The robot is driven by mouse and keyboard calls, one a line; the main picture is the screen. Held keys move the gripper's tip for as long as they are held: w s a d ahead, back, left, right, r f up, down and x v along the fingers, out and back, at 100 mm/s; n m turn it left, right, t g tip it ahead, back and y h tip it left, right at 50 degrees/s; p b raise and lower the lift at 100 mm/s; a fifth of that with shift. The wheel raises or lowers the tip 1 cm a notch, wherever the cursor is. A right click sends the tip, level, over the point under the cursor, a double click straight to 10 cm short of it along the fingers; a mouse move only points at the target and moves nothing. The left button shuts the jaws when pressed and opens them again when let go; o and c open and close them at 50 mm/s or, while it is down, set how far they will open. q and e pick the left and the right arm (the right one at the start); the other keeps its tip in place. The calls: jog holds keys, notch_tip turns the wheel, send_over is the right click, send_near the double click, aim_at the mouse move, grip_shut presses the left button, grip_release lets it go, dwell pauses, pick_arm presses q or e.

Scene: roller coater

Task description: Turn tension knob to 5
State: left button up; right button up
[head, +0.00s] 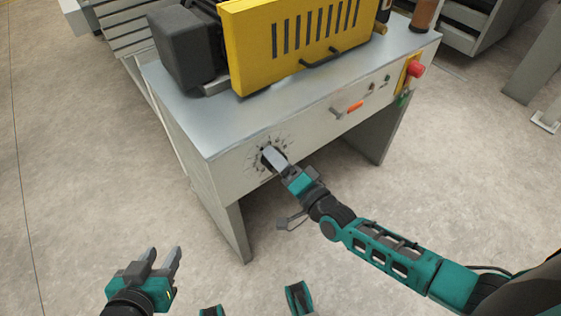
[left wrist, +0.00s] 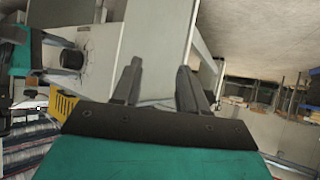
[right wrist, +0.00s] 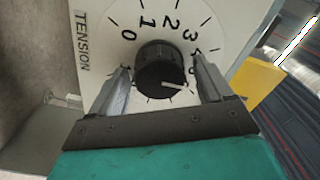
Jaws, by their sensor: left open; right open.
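The black tension knob (right wrist: 160,72) sits on a white dial plate (right wrist: 98,32) marked TENSION, on the machine's front panel. In the right wrist view its white pointer line points right and slightly down, toward the right finger. Numbers 0 to 3 read clearly; those near the right finger are partly hidden. My right gripper (head: 270,155) is at the dial, its fingers open on either side of the knob; I cannot tell if they touch it. In the head view it covers most of the knob. My left gripper (head: 164,258) is open and empty, low above the floor.
The grey machine table (head: 230,115) carries a yellow guard (head: 300,40) and a dark motor (head: 185,45). A red emergency button (head: 415,69) and an orange switch (head: 355,107) are on the panel's right. Open floor surrounds my left gripper.

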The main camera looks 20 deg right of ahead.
jog(key=p+v, duration=0.2)
jog(key=v, duration=1.1)
jog(key=shift+p, duration=0.3)
